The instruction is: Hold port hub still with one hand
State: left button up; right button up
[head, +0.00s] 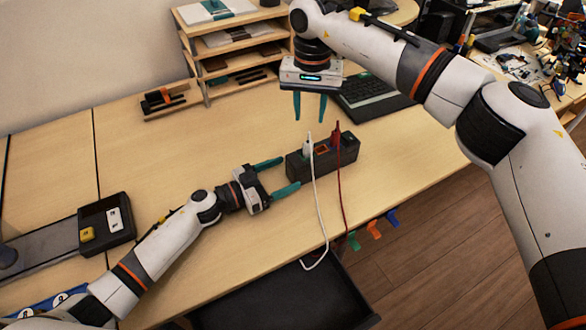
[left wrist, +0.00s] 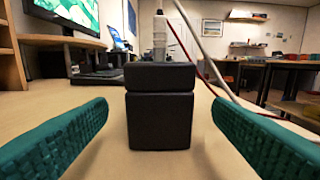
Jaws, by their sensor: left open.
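The port hub (head: 326,163) is a long dark block on the wooden table. A white plug (head: 307,146) with a white cable and a red plug (head: 336,135) with a red cable stand in its top. My left gripper (head: 290,175) is open at the hub's left end. In the left wrist view, the hub's dark end face (left wrist: 160,118) sits between the two teal fingers, with gaps on both sides. The white plug (left wrist: 159,38) rises above it. My right gripper (head: 310,118) points down above the hub's left part, open and empty.
A wooden shelf (head: 205,62) stands at the back. The cables hang over the table's front edge, above a dark open drawer (head: 285,295).

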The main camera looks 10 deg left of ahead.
aim_at(290, 171)
pick_arm(q)
jog(key=shift+x, duration=1.8)
